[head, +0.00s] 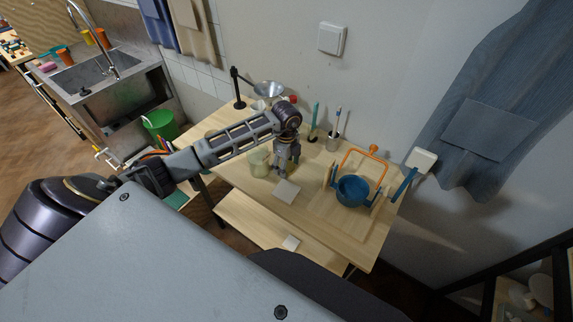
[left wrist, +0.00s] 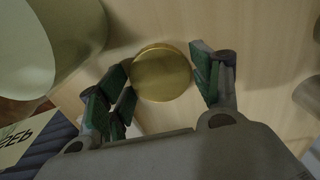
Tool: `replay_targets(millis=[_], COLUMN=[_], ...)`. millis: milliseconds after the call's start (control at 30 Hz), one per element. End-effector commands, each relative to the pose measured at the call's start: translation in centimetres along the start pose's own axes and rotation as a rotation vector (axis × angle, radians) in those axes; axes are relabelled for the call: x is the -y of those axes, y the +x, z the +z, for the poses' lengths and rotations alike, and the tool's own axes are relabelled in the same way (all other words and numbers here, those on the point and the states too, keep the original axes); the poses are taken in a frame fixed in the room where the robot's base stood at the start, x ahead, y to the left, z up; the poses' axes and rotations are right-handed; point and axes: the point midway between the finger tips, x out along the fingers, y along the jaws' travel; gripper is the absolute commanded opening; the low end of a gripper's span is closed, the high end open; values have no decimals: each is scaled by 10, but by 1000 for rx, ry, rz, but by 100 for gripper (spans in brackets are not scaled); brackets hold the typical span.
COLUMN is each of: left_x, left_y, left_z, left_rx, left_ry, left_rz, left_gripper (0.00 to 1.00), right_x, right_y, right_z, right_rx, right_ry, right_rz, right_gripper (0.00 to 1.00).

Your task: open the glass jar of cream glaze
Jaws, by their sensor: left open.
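A round gold lid (left wrist: 161,72) shows from above in the left wrist view, between the fingers of my left gripper (left wrist: 163,84). The jar body under it is hidden in that view, so I cannot see the glaze. The fingers stand open on either side of the lid, with a gap visible on the right. In the head view my left gripper (head: 287,164) points down over the middle of the wooden table, and it mostly hides what is beneath it. My right gripper is not in view.
A pale green container (head: 258,161) stands close left of the gripper; it also fills the upper left of the left wrist view (left wrist: 45,45). A pale tile (head: 286,191) lies in front. A blue pot (head: 353,191) with an orange-handled frame stands right.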

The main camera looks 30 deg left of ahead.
Motion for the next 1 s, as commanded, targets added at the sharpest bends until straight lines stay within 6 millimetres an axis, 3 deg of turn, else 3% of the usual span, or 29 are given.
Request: replay_targets(millis=[367,1000], left_x=[1,1], left_y=[-13,-102], left_z=[0,0], left_rx=[0,0], left_ry=[0,1], left_rz=[-2,-3], left_gripper=[65,65], right_x=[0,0], right_y=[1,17], right_z=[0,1], right_rx=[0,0], right_ry=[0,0], right_rz=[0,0], right_gripper=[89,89])
